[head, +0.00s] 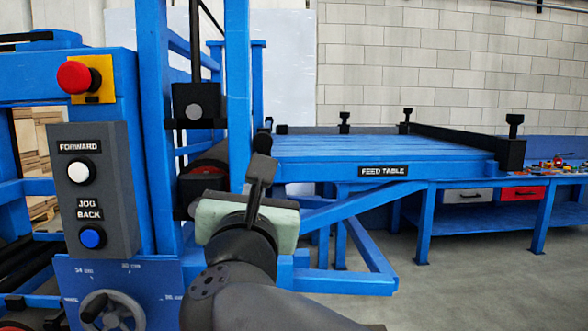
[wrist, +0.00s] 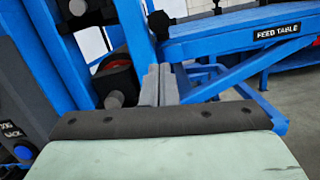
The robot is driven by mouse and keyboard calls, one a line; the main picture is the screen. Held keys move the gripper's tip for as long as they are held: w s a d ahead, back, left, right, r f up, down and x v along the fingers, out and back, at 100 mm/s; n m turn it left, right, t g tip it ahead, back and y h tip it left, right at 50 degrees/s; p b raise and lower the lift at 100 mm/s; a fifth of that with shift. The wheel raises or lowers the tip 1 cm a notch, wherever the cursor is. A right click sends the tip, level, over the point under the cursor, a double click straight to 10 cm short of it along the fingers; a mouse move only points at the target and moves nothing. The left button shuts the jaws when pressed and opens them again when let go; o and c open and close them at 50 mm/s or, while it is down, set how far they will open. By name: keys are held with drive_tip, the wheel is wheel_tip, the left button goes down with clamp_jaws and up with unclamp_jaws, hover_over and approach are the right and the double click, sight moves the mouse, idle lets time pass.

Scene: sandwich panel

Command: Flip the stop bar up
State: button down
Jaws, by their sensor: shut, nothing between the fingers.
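My gripper (head: 262,158) is shut and empty, with its fingers pointing up and away in front of the blue machine frame. In the wrist view the two grey fingers (wrist: 159,84) stand side by side, just left of the feed table's corner. No part is labelled as the stop bar, so I cannot tell which one it is. A long black bar (head: 455,141) runs along the right side of the blue feed table (head: 350,148), with black knobs by it. My fingers are well to the left of that bar.
A grey control box (head: 100,215) with white and blue buttons stands at the left, below a red emergency button (head: 74,77). Blue uprights (head: 237,90) and a roller (head: 205,165) are close by my gripper. Open floor (head: 470,285) lies at the right.

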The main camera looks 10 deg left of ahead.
drive_tip(key=shift+w, duration=0.1)
drive_tip(key=p+x, duration=0.1)
drive_tip(key=x, duration=0.8)
drive_tip(key=shift+w, duration=0.4)
wheel_tip(320, 180, up, 8)
drive_tip(key=p, duration=0.5)
drive_tip(key=shift+r, duration=0.2)
drive_tip(key=shift+s, duration=0.1)
drive_tip(key=b+v, duration=0.1)
drive_tip(key=v, duration=0.9)
drive_tip(key=shift+f+b, duration=0.15)
drive_tip(key=shift+b, duration=0.25)
